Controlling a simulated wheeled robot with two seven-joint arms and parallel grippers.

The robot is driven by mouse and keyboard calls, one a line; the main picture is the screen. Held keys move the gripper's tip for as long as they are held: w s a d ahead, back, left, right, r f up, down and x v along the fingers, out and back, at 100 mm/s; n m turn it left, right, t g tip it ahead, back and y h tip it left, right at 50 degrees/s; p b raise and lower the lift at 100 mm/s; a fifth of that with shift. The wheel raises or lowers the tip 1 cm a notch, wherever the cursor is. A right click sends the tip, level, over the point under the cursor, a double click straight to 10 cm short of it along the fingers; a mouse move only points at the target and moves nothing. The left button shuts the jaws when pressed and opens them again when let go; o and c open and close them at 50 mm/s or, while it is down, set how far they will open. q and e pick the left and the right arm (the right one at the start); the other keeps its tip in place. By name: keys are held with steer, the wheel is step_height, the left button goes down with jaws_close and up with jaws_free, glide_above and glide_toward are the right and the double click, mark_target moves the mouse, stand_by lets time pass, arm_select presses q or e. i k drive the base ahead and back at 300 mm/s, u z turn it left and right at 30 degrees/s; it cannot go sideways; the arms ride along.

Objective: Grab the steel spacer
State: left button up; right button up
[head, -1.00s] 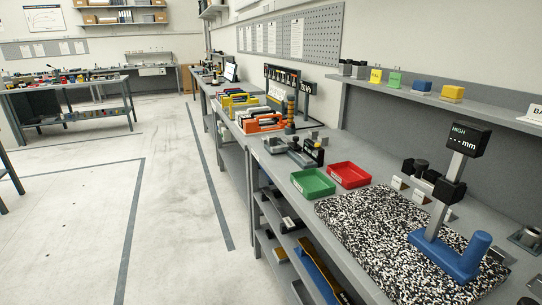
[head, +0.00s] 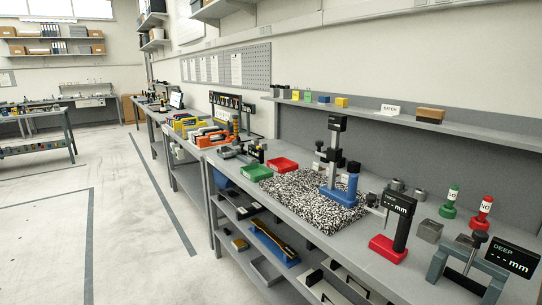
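I cannot tell for certain which item is the steel spacer. A grey metal block (head: 429,231) sits on the right part of the workbench, right of a red-based gauge (head: 388,248). Smaller grey metal pieces (head: 396,186) stand behind that gauge, near the back of the bench. Two more small grey blocks (head: 280,91) sit at the left end of the shelf above. Neither of my grippers shows in the head view.
The floor at left (head: 110,240) is clear.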

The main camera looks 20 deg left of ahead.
mark_target(222, 148)
steer(key=u, duration=1.25)
steer(key=i, duration=0.95)
steer(key=u, duration=0.7)
steer(key=i, duration=0.95)
steer(key=z, duration=0.8)
steer(key=i, duration=0.75)
steer(key=z, duration=0.85)
